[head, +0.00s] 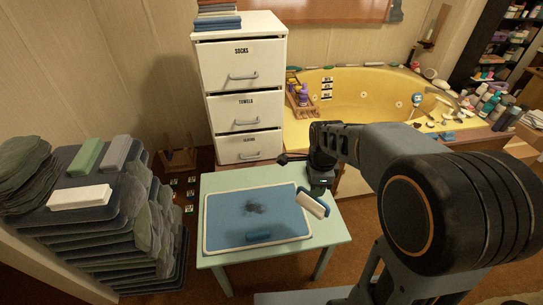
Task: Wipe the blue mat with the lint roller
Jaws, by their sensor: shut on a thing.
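The blue mat (226,221) with a pale rim lies flat on a small pale green table (321,228). A dark smudge or clump (255,208) sits near its middle. My gripper (318,190) is over the table's right side, pointing down, shut on the lint roller (313,205). The roller is white with a blue part, tilted, at the mat's right edge. I cannot tell whether the roller touches the mat. The fingers are small and partly hidden.
A white drawer cabinet (243,85) stands behind the table, and a yellow corner tub (370,100) with bottles is behind right. A stack of dark slabs (110,225) stands close on the left. Brown floor shows between stack and table.

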